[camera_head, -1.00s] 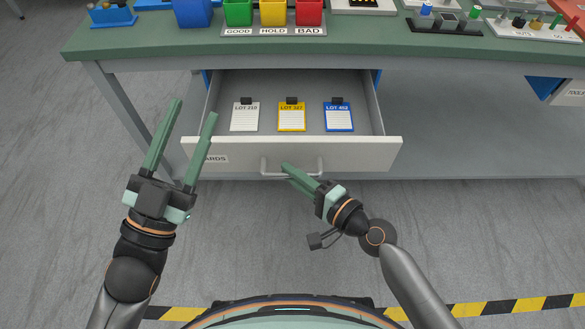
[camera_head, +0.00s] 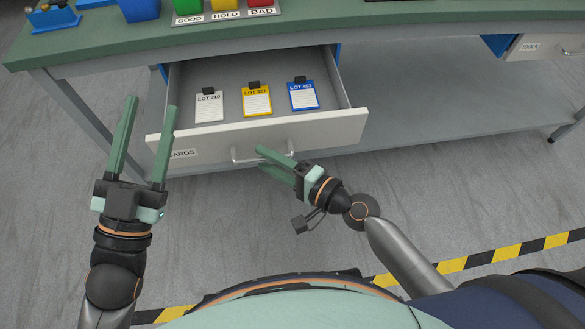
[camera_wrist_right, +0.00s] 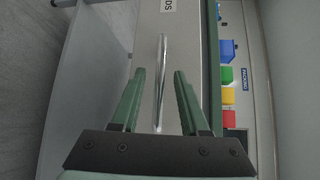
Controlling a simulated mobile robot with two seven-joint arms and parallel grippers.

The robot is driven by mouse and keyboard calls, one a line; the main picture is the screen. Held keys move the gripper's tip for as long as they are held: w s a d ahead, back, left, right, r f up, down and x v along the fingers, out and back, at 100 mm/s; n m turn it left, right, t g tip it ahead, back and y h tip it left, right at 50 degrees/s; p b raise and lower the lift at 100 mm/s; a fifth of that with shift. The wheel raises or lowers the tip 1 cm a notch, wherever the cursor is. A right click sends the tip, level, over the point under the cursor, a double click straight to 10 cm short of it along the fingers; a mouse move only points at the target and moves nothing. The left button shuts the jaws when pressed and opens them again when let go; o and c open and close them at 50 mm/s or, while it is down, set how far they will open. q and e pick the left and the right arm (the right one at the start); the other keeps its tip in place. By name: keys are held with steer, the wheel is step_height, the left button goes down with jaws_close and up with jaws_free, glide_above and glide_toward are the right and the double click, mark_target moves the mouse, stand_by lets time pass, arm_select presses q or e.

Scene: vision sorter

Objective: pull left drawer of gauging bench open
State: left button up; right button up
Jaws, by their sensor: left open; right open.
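The left drawer (camera_head: 290,132) of the gauging bench is pulled out, with its inside showing. Its silver bar handle (camera_head: 238,160) is on the pale front. My right gripper (camera_head: 262,158) is at the handle and open. In the right wrist view the handle (camera_wrist_right: 161,60) lies between the two spread green fingers (camera_wrist_right: 160,75); I see no finger closed on it. My left gripper (camera_head: 151,103) is open and empty, left of the drawer, its fingers pointing toward the bench and overlapping the drawer's left end in the picture.
Three lot cards, white (camera_head: 209,106), yellow (camera_head: 257,100) and blue (camera_head: 303,95), lie in the drawer. The green bench top (camera_head: 330,25) carries coloured bins. A second drawer (camera_head: 545,46) is at the right. Floor in front is clear, with a striped line (camera_head: 500,258).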

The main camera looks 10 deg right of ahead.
arm_select(q)
steer(key=s+r+m+h+b, duration=0.2)
steer(key=s+r+m+h, duration=0.2)
steer(key=s+r+h, duration=0.1)
steer(key=shift+d+r+m+t+h, duration=0.25)
steer(key=shift+d+m+t+h, duration=0.05)
steer(key=shift+d+h, duration=0.15)
arm_select(e)
steer(key=v, duration=1.1)
arm_select(q)
steer(key=shift+w, duration=0.1)
arm_select(e)
steer(key=shift+s+d, duration=0.1)
steer(key=shift+d, duration=0.05)
